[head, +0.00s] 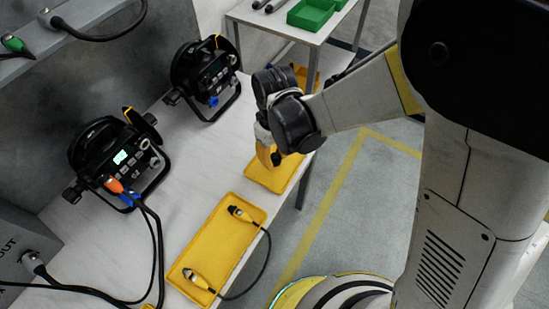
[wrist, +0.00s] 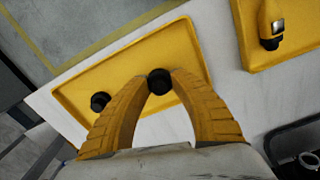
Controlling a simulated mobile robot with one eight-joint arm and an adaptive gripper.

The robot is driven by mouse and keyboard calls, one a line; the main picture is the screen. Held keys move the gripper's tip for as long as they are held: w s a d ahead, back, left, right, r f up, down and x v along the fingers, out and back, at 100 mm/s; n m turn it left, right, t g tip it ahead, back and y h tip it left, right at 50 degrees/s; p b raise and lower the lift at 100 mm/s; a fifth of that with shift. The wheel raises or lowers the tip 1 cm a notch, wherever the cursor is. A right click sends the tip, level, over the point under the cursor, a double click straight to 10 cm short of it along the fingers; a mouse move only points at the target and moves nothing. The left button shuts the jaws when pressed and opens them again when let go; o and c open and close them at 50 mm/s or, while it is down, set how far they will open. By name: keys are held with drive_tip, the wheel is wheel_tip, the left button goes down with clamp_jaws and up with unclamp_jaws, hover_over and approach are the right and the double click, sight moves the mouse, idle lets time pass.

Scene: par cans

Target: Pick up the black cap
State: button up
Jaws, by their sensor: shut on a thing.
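In the wrist view my gripper (wrist: 158,82) has its two yellow fingers closed on a black cap (wrist: 159,80), held between the fingertips over a yellow tray (wrist: 185,38). A second black cap (wrist: 99,101) sits on the same tray, to the left of the fingers. In the head view my gripper (head: 271,160) is over the smaller yellow tray (head: 262,184) at the table's front edge. The caps are hidden there by the gripper. I cannot tell whether the held cap is clear of the tray.
A larger yellow tray (head: 186,262) holds a cable with yellow-and-black connectors (head: 240,213). Two black par cans (head: 118,160) (head: 205,78) stand at the back of the white table (head: 180,135). Cables run across the table's left part. A side table with green bins (head: 310,14) stands behind.

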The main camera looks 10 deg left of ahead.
drive_tip(key=d+r+p, duration=0.4)
drive_tip(key=d+r, duration=0.4)
drive_tip(key=d, duration=0.3)
drive_tip(key=shift+d, duration=0.35)
drive_tip(key=shift+w, duration=0.15)
